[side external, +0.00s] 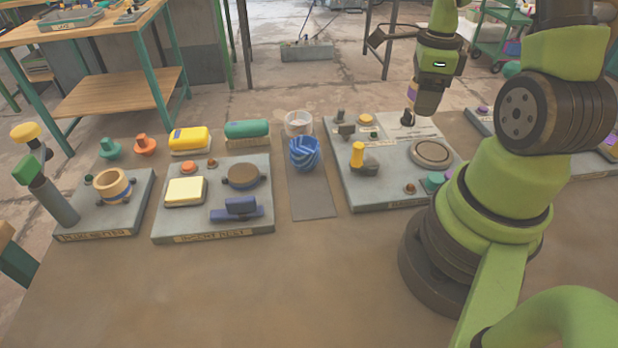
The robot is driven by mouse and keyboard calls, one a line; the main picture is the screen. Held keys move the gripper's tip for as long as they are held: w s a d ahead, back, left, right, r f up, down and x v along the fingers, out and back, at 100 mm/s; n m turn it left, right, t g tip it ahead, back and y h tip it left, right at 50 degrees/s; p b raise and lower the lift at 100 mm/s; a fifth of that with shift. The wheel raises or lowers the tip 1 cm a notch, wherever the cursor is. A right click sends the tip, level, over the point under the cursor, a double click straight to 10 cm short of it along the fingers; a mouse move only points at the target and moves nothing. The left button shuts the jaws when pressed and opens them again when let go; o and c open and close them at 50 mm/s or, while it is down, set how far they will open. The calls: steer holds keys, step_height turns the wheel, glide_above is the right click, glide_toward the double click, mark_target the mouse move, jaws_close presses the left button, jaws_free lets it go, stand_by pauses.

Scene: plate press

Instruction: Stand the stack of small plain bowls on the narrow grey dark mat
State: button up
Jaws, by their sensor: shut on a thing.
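The narrow dark grey mat (312,198) lies on the table between two grey panels. A blue striped bowl or bowl stack (304,155) stands on the mat. A plain white bowl or bowl stack (298,123) stands just behind it, at or beyond the mat's far end; the blue one partly hides its base. My gripper (410,116) points down over the back of the right panel, well to the right of the bowls. It seems shut on a small dark knob (407,119) there; the fingers are small and hard to make out.
The right panel (385,190) carries a yellow-topped lever (358,155) and a round plate (432,153). The middle panel (200,222) carries a cream block and a blue part. A green case (247,129) stands left of the white bowl. The mat's front half is bare.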

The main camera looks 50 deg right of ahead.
steer(key=w+a+f+n, duration=0.1)
steer(key=w+a+n, duration=0.6)
steer(key=a, duration=0.1)
steer(key=n, duration=0.8)
glide_above(311, 201)
step_height(311, 201, down, 7)
steer(key=shift+r, duration=0.1)
steer(key=shift+f, duration=2.4)
steer(key=shift+f, duration=0.15)
steer(key=o, duration=1)
